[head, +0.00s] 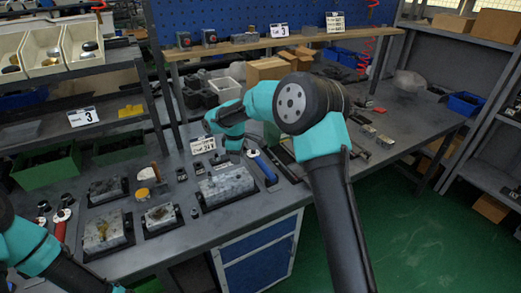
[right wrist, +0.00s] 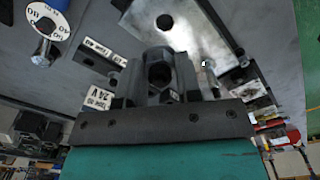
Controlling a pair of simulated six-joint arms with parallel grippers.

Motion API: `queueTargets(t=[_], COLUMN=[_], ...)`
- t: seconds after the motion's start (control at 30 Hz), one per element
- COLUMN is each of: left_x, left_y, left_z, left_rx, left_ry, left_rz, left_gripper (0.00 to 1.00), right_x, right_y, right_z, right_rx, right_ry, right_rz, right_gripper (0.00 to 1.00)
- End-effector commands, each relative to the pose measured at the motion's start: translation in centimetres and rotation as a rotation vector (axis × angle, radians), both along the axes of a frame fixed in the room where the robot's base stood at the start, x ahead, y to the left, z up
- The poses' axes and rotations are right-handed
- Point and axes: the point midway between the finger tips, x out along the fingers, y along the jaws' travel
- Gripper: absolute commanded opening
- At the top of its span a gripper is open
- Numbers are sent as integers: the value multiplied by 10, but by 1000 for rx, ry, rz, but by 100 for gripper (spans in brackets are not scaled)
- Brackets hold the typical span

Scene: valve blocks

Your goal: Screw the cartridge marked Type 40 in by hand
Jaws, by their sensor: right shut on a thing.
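My right gripper (right wrist: 158,88) is shut on a dark part with a hex socket (right wrist: 160,72), seen end-on between the fingers in the right wrist view. I cannot tell its type marking. A grey metal valve block (right wrist: 180,28) with a round hole lies just beyond the fingers. Small white labels sit beside it, one upside down (right wrist: 97,46) and one reading 24 V (right wrist: 100,98). In the head view the large valve block (head: 226,185) sits in a black tray, and my right arm hides the fingers. My left arm enters at lower left; its gripper is out of frame.
Smaller valve blocks (head: 105,231) stand on the left of the bench. A white sign (head: 202,145) stands behind. A round white dial (right wrist: 47,17) shows in the wrist view.

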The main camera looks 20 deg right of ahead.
Motion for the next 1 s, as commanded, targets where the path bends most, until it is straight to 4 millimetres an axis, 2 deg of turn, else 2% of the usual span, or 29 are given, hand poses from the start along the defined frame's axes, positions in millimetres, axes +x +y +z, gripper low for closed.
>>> queueTargets(t=[0.03,0.13,0.57,1.0], left_x=[0,0,0,0], left_y=[0,0,0,0], left_z=[0,0,0,0], left_rx=[0,0,0,0], left_ry=[0,0,0,0], left_rz=[1,1,1,0], left_gripper=[43,43,43,43], right_x=[-2,-3,-3,-4], right_y=[9,15,14,14], right_z=[1,1,-1,-32], right_rx=[-1,-2,-3,-3], right_ry=[0,-1,-1,1], right_rz=[12,20,14,14], right_gripper=[11,11,11,11])
